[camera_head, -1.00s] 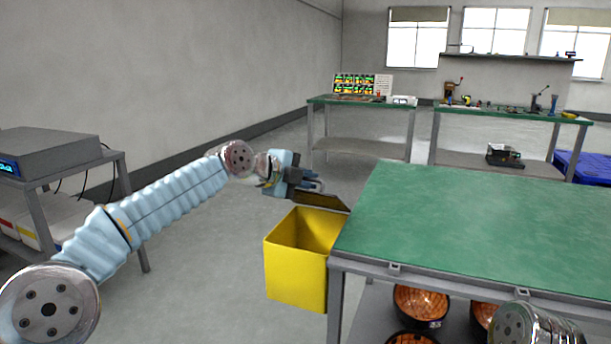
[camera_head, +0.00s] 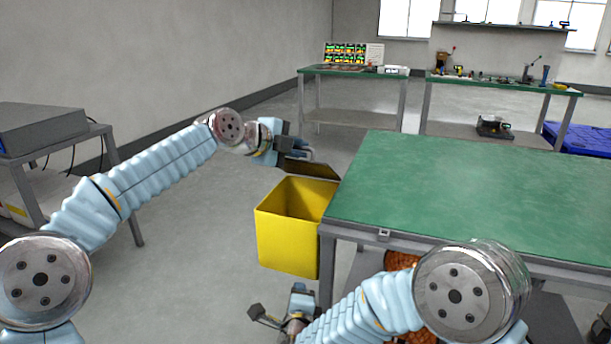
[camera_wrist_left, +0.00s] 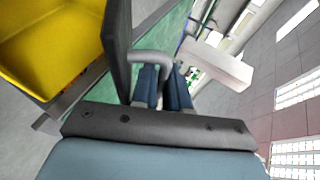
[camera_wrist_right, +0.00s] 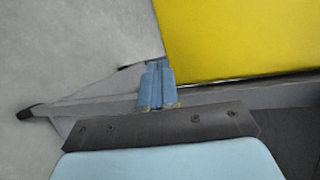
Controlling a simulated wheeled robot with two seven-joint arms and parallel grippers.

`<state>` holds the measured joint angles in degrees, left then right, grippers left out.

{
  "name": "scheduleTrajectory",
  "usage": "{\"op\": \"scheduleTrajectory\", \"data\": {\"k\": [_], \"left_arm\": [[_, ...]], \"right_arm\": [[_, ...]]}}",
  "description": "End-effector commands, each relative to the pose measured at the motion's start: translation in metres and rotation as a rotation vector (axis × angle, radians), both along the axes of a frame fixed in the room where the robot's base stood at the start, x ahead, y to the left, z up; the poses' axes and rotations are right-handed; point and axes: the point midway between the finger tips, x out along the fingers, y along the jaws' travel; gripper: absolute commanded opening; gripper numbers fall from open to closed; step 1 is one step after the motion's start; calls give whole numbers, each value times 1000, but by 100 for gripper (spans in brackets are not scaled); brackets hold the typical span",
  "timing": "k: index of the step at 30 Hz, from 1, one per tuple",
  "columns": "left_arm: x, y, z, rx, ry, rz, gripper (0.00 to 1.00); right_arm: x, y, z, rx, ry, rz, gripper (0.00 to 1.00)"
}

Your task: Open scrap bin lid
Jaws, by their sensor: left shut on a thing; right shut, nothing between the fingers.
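The yellow scrap bin (camera_head: 287,240) stands at the left end of the green table, its top uncovered and its inside visible. Its dark lid (camera_head: 312,172) is raised at the far side of the opening; it shows nearly edge-on in the left wrist view (camera_wrist_left: 117,45). My left gripper (camera_head: 302,153) is shut on the lid's grey handle (camera_wrist_left: 152,60), above the bin's back rim. My right gripper (camera_head: 298,289) is shut and empty, low in front of the bin. The right wrist view shows its blue fingers (camera_wrist_right: 157,85) beside the yellow wall.
The green table (camera_head: 450,190) fills the right, with orange-lined bowls (camera_head: 400,260) on its lower shelf. A grey rack (camera_head: 105,160) with an instrument stands at left. Two workbenches (camera_head: 310,72) are at the back. Floor left of the bin is clear.

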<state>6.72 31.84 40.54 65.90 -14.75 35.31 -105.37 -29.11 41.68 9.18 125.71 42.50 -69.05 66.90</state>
Motion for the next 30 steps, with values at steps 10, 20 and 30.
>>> {"op": "scheduleTrajectory", "data": {"k": [10, 20, 30], "left_arm": [[0, 0, -3, 2, 4, 0, 0], [0, 0, -2, 2, 4, 0, 0], [0, 0, -2, 2, 4, 0, 0]], "right_arm": [[-43, 26, 189, 1079, -455, -326, 0], [-51, 21, 223, 1335, -549, -365, 0], [14, -1, 233, 1329, -548, -366, 0]]}}
